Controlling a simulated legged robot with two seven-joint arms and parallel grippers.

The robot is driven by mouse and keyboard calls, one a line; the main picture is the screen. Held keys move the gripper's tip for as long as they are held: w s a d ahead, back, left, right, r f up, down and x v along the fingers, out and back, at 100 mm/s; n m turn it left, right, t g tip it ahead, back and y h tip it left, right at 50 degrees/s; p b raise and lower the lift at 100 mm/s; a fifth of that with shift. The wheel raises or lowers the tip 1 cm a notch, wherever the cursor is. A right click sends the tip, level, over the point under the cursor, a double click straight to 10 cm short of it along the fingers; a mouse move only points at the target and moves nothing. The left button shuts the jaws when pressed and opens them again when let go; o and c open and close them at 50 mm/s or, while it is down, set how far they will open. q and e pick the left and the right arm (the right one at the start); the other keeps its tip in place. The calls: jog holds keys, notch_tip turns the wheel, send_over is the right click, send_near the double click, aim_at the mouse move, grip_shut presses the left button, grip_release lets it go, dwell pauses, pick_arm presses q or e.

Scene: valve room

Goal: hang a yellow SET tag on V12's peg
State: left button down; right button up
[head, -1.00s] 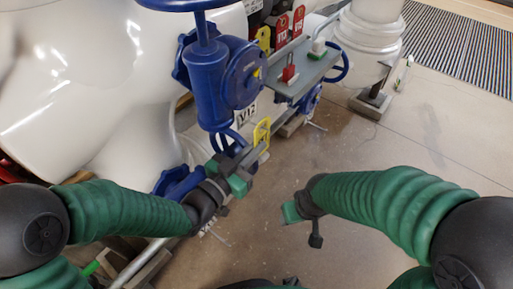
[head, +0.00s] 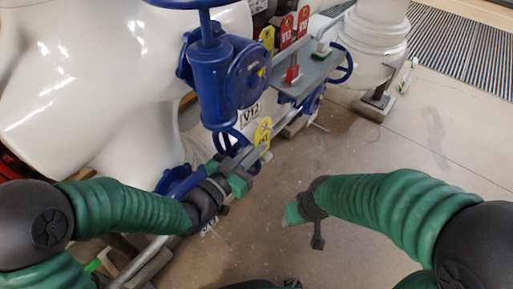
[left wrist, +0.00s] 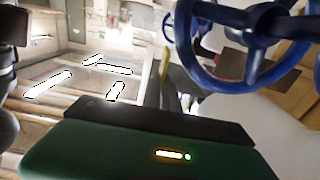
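My left gripper (head: 250,161) is just below and in front of the blue valve body (head: 225,85) with the V12 label (head: 250,113). Its grey fingers look closed on the lower end of a yellow tag (head: 263,131), which stands up close to the label's right side. In the left wrist view the yellow tag (left wrist: 166,64) shows nearly edge-on beyond the gripper body. V12's peg cannot be made out. A second yellow tag (head: 267,38) hangs at the rack behind. My right gripper (head: 292,212) is apart at lower centre, with nothing visible in it; its opening is unclear.
Two red tags (head: 286,30) hang beside the rear yellow tag. A grey shelf (head: 316,72) bears a red padlock (head: 292,73). Blue handwheels (left wrist: 235,40) are close to the left gripper. A white pipe (head: 95,75) fills the left. The floor (head: 400,140) at right is clear.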

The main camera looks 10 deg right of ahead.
pick_arm(q)
jog(key=shift+w+f, duration=0.1)
jog(key=shift+f, duration=0.05)
jog(key=c, duration=1.6)
grip_release()
jog(key=shift+o, duration=0.2)
jog(key=shift+a, duration=0.15)
